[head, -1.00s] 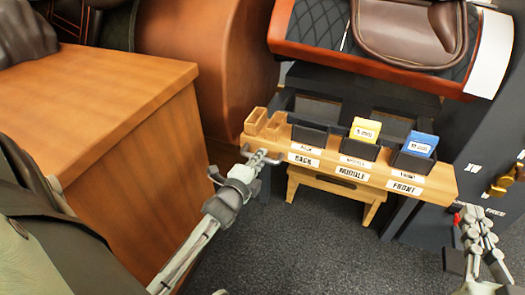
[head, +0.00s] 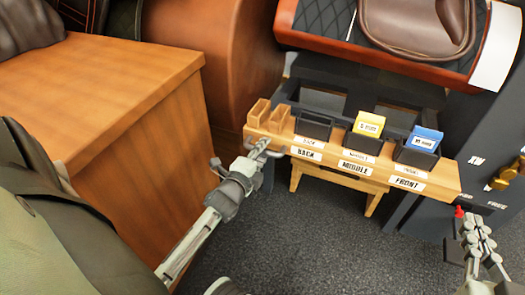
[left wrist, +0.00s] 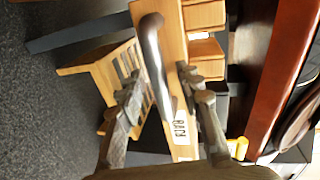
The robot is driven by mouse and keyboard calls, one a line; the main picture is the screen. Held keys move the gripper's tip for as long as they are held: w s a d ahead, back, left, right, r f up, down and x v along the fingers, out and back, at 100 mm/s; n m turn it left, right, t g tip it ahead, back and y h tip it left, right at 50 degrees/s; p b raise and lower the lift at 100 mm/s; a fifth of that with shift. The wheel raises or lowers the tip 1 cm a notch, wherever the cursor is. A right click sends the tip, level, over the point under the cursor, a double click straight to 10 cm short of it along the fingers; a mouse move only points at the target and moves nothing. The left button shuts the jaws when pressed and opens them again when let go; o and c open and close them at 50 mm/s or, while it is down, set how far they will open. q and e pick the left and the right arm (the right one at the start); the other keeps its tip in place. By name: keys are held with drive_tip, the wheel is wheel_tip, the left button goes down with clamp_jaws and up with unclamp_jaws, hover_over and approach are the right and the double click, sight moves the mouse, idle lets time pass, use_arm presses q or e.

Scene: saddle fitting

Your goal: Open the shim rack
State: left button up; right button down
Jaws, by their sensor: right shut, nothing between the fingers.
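The shim rack (head: 345,168) is a wooden ledge with black bins and BACK, MIDDLE and FRONT labels, below the saddle stand. A grey bar handle (head: 265,149) is on its left end; it also shows large in the left wrist view (left wrist: 154,55). My left gripper (head: 254,160) is at this handle. In the left wrist view its fingers (left wrist: 158,82) are apart, one on each side of the bar, with visible gaps. My right gripper (head: 470,222) is shut and empty at the lower right, beside the dark cabinet and apart from the rack.
A yellow shim block (head: 370,123) sits in the middle bin and a blue one (head: 425,138) in the front bin. The back bin (head: 313,126) looks empty. A wooden cabinet (head: 150,110) stands close on the left. A dark panel with a brass knob (head: 505,177) is at right.

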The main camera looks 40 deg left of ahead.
use_arm(q)
drive_tip(key=v, duration=1.2)
idle(0.3)
